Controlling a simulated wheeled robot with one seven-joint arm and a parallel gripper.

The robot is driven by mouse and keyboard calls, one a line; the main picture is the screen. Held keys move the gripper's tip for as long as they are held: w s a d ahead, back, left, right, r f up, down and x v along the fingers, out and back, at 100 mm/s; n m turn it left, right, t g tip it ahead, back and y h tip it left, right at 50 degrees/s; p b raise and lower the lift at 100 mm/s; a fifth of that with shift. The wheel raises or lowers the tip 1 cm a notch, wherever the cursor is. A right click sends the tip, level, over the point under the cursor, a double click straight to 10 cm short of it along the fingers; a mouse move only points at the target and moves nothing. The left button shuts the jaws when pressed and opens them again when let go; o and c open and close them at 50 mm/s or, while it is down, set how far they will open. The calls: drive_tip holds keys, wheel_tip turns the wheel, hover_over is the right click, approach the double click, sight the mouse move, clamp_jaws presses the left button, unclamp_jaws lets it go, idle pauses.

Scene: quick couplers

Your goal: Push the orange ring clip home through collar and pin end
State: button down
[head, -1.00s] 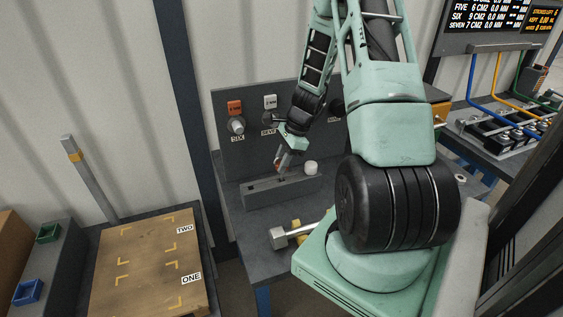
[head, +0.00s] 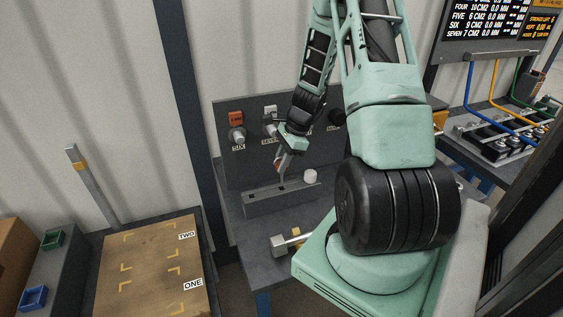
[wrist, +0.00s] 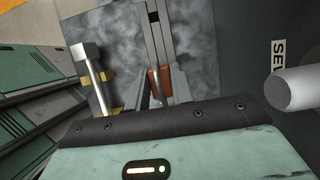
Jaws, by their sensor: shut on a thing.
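The orange ring clip (wrist: 158,82) shows in the wrist view between the two fingers of my gripper (wrist: 157,92). My gripper is shut on it; the fingers hide part of the clip. In the head view my gripper (head: 281,162) points down just above the grey slotted block (head: 260,203) on the bench, in front of the panel. Coupling SEVEN (head: 269,130) on the panel is partly hidden by my wrist; its grey cylindrical end (wrist: 300,90) shows at the right in the wrist view. I cannot make out its collar and pin end separately.
Coupling SIX (head: 237,136) projects from the panel at the left. A white round piece (head: 310,176) stands at the block's right end. A steel-headed hammer (wrist: 91,65) lies in yellow rests on the bench. The low wooden board (head: 150,268) is at the left.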

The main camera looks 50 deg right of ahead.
drive_tip(key=shift+r, duration=0.15)
idle(0.3)
drive_tip(key=shift+r+p, duration=1.75)
drive_tip(key=shift+r, duration=0.2)
